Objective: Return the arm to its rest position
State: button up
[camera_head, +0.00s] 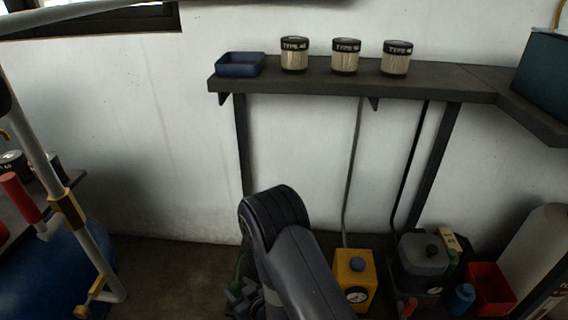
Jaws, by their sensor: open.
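My dark arm rises from the bottom middle of the head view and bends at a rounded joint in front of the wall. The joint stands below the shelf's left part and looks apart from it. My gripper cannot be made out in this view, so what its jaws hold or touch is hidden.
A dark wall shelf (440,83) holds a blue tray (240,65) and three "TYPE" filter canisters (294,55). Below stand a yellow gauge box (355,275), a grey container (423,262) and a red bin (490,288). Pipes (75,215) rise at left. Floor left of my arm looks clear.

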jog(key=shift+b+x, duration=0.3)
jog(key=shift+x, duration=0.8)
notch_tip(320, 180, up, 3)
jog(key=shift+s+d+f+p, duration=0.1)
jog(key=shift+f+p, duration=0.1)
jog(key=shift+p, duration=0.7)
jog(key=shift+r, duration=0.6)
